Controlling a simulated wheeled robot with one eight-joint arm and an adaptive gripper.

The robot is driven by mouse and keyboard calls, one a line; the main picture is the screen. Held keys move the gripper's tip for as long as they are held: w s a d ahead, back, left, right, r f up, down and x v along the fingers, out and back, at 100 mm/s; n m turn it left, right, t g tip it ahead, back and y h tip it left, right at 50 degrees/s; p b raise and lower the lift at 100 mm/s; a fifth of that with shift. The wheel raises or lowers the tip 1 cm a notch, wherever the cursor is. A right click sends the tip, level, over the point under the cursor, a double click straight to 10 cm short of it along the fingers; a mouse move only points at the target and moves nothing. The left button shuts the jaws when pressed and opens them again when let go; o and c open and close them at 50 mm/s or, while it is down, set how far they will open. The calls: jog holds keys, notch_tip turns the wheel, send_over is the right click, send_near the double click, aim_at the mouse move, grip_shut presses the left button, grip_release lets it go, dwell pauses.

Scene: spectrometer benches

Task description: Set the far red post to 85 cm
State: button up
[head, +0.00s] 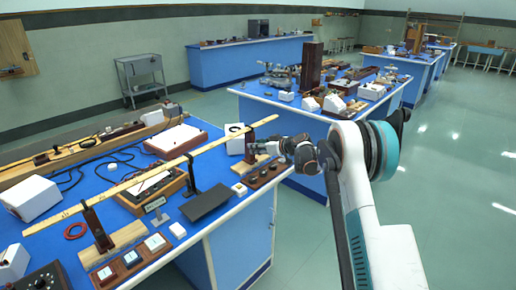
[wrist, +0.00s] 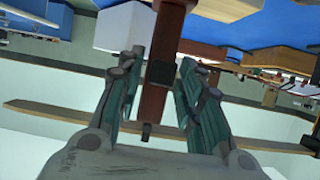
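A long pale wooden scale bar (head: 150,174) runs slantwise above the blue bench, carried on upright posts. The far red post (head: 250,150) is a red-brown upright near the bar's far end, and a near red-brown post (head: 96,228) stands toward the front left. My gripper (head: 264,147) is beside the far post, on its right. In the wrist view the far post (wrist: 163,45) stands between the two fingers of my gripper (wrist: 160,78), with a small gap on the left finger's side.
A dark stand (head: 190,176) rises beside the bar's middle. A white box (head: 236,138) stands just left of the far post. A wooden strip with dark knobs (head: 264,174) lies below my gripper. Another bench (head: 345,126) is behind; open floor lies to the right.

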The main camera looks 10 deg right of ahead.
grip_shut()
jog(key=w+d, duration=0.2)
jog(key=d, duration=0.1)
jog(key=shift+w+d, duration=0.1)
jog(key=shift+w, duration=0.1)
jog(key=shift+o, duration=2.2)
grip_release()
jog(key=v, duration=1.2)
jog(key=shift+s+f, duration=0.1)
